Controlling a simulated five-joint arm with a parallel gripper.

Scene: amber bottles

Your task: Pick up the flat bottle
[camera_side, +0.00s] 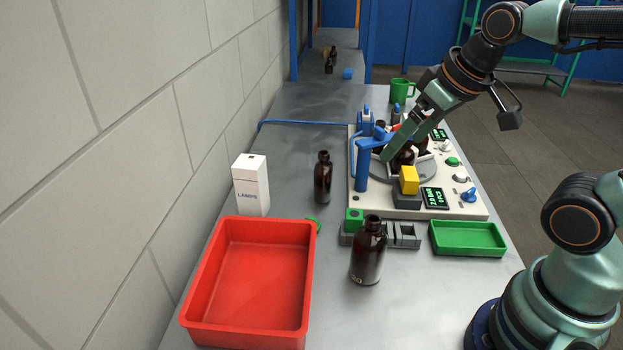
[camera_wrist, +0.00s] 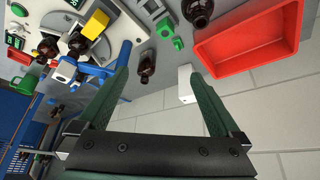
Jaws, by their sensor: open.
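Two amber bottles stand apart on the grey bench: a smaller bottle (camera_side: 323,178) beside the machine and a larger bottle (camera_side: 368,254) nearer the front, with a pale mark low on it. More dark bottles (camera_side: 405,153) are on the machine's round plate, partly hidden by my arm. I cannot tell for sure which is flat. My gripper (camera_side: 388,154) is open over the machine's left part. In the wrist view my gripper (camera_wrist: 158,62) has its fingers spread, and the smaller bottle (camera_wrist: 147,66) appears between the tips, apart from them. The larger bottle (camera_wrist: 197,10) is cut by the top edge.
A red tray (camera_side: 203,268) and a white carton (camera_side: 251,185) stand at left. The cream machine (camera_side: 459,210) has a blue post (camera_side: 362,172) and a yellow block (camera_side: 409,180). A green tray (camera_side: 467,254) and green mug (camera_side: 400,92) flank it. A wall bounds the bench's left.

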